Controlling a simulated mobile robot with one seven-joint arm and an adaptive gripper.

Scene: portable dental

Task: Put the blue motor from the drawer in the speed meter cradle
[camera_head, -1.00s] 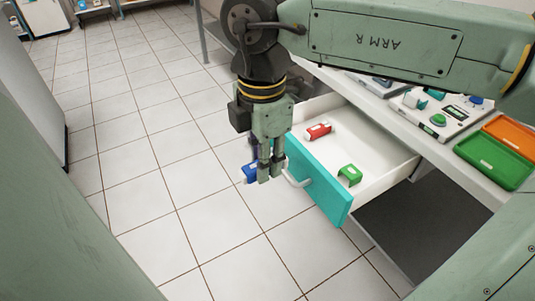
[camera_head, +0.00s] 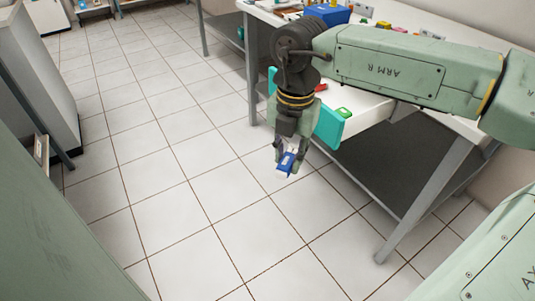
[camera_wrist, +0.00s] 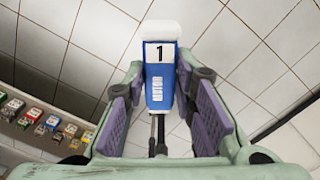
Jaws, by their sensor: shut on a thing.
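The blue motor (camera_head: 286,163) is between the fingers of my gripper (camera_head: 288,168), held above the tiled floor in front of the drawer. In the wrist view the motor (camera_wrist: 160,78) has a white end and a label with the number 1, and the purple finger pads are on either side of it. The drawer (camera_head: 330,126) stands open with a teal front, partly behind my arm. A green motor (camera_head: 343,112) and part of a red one (camera_head: 321,87) lie in it. I cannot make out the speed meter cradle in the current views.
The bench (camera_head: 471,129) runs along the right, its top largely hidden by my arm. A blue box (camera_head: 327,13) stands at its far end. A bench leg (camera_head: 420,202) reaches the floor. The wrist view shows a row of small coloured items (camera_wrist: 40,122) at left. Floor at left is open.

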